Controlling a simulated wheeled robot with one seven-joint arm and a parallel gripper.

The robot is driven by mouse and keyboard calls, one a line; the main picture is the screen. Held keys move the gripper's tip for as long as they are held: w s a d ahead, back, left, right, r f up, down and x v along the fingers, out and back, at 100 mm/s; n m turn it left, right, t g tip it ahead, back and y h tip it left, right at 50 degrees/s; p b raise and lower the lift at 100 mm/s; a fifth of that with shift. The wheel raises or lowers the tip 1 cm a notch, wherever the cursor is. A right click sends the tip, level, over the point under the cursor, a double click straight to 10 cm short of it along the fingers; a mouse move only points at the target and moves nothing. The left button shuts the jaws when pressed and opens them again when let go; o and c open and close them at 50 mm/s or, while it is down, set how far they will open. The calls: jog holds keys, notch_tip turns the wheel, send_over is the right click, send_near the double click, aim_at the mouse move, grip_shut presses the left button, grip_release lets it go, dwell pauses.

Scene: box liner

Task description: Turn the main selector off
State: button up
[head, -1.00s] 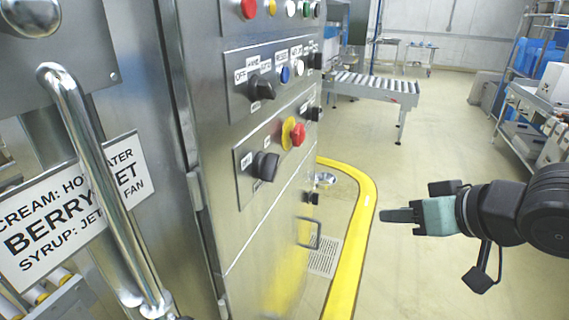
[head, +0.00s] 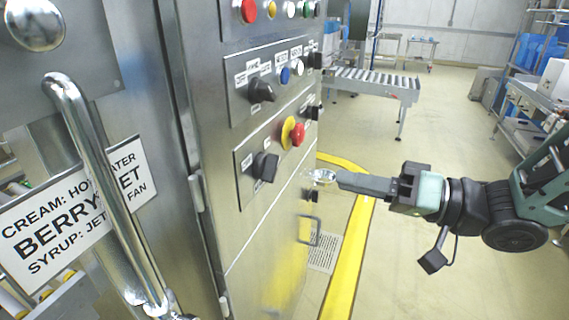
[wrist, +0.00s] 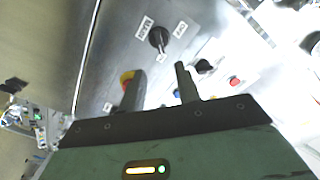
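The steel control panel carries two black rotary selectors. The lower one (head: 264,167) sits left of a red emergency stop with a yellow collar (head: 292,133); the upper one (head: 262,90) is in a row with blue and white buttons. In the wrist view the lower selector (wrist: 158,38) is beyond my fingertips, and the upper one (wrist: 204,66) is to the right. My gripper (head: 338,178) is right of the panel, apart from both. Its fingers are spread and empty in the wrist view (wrist: 158,80).
A door with a long bar handle (head: 105,190) and a text sign stands at left. More lamps and buttons line the panel's top. A yellow floor kerb (head: 352,255) runs beside the cabinet.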

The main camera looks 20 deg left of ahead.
aim_at(277, 166)
jog(key=a, duration=0.3)
jog(key=a+p, duration=0.1)
jog(key=a, duration=0.7)
jog(key=shift+w+a+p, duration=0.25)
jog(key=shift+w+p, duration=0.1)
jog(key=shift+w, duration=0.05)
grip_shut()
